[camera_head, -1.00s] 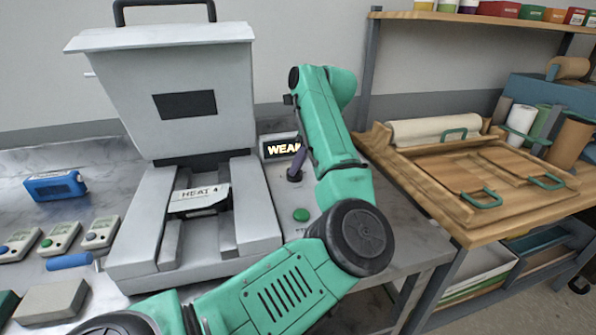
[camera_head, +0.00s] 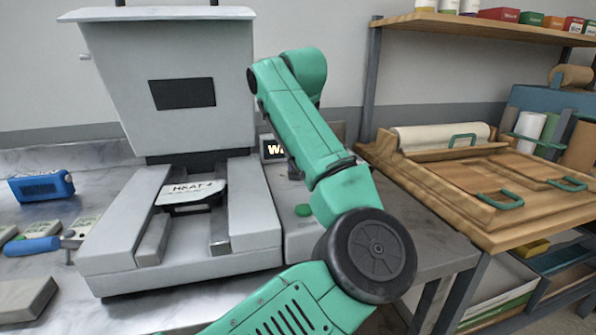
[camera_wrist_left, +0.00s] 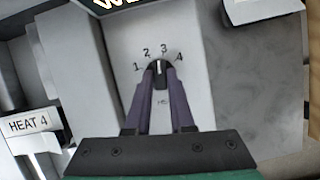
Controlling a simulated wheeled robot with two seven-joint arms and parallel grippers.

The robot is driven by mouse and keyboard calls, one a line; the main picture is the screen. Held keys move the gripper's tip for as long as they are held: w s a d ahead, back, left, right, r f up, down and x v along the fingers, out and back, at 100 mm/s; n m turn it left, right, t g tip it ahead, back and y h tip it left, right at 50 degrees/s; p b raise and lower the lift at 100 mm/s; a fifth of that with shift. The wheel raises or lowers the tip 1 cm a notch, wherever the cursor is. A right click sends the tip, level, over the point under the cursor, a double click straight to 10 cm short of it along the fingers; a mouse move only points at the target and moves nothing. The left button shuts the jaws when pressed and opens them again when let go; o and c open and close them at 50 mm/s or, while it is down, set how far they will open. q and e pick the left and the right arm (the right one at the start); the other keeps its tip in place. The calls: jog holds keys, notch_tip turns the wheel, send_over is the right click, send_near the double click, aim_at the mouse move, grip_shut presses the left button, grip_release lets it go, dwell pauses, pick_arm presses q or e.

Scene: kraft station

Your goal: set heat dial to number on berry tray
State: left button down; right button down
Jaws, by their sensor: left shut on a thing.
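In the left wrist view my left gripper (camera_wrist_left: 161,82) is shut on the dark heat dial (camera_wrist_left: 160,68), one purple finger on each side. Numbers 1 to 4 arc above the dial. Its white mark points upward, close to 3. A white tag reading HEAT 4 (camera_wrist_left: 30,124) shows at the left. In the head view the tag (camera_head: 192,190) lies on the tray between the rails of the grey press (camera_head: 200,105). My left arm covers the dial there. Berries are not clearly visible. My right gripper is out of view.
A lit display (camera_head: 273,150) is partly hidden by my arm. A green button (camera_head: 303,211) sits on the press's side panel. A blue device (camera_head: 41,187) and several small meters are at the left. A wooden bench (camera_head: 460,180) stands at the right.

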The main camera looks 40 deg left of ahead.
pick_arm(q)
jog(key=shift+a+m+t+b, duration=0.1)
jog(key=shift+m+t+b, duration=0.3)
jog(key=shift+m, duration=0.6)
jog(key=shift+s+a+m+h+b, duration=0.1)
jog(key=shift+m+h+b, duration=0.45)
jog(key=shift+m, duration=0.35)
jog(key=shift+m+t+h+b, duration=0.25)
jog(key=shift+m+t+b, duration=0.1)
jog(key=shift+m, duration=0.55)
jog(key=shift+a+r+m+h, duration=0.1)
jog(key=shift+m+h, duration=0.2)
jog(key=shift+m, duration=0.5)
jog(key=shift+a+m+h+b, duration=0.1)
jog(key=shift+m+h+b, duration=0.45)
jog(key=shift+m, duration=1.05)
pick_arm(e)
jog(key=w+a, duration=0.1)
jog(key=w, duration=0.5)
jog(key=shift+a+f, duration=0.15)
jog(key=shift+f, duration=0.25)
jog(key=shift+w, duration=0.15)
pick_arm(q)
jog(key=c, duration=0.8)
grip_release()
